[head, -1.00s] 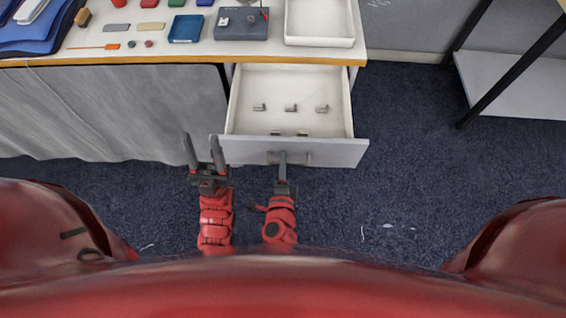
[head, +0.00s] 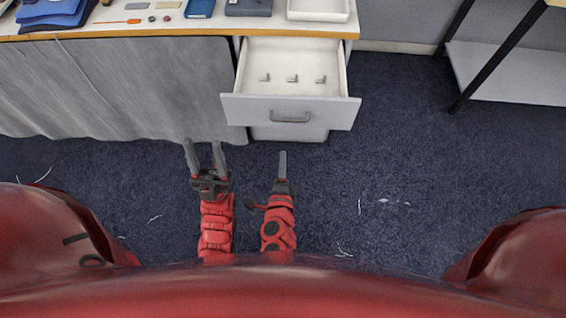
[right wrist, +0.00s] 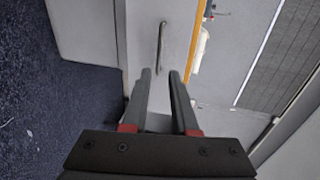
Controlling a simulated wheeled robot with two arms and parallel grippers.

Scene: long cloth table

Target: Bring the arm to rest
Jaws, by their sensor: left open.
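My left gripper (head: 205,149) is open and empty in the head view, over the carpet in front of the grey cloth. My right gripper (head: 283,160) is beside it to the right, seen edge-on in the head view. In the right wrist view its two fingers (right wrist: 160,72) stand apart with nothing between them. The white drawer (head: 255,60) is pulled out, and its handle (head: 290,117) is ahead of my right gripper, with a gap of carpet between. The handle also shows in the right wrist view (right wrist: 160,47).
Three small metal pieces (head: 292,79) lie in the drawer. The table (head: 180,30) above holds a white tray (head: 318,10), a blue box (head: 199,8) and small items. A black-legged shelf unit (head: 515,75) stands at the right.

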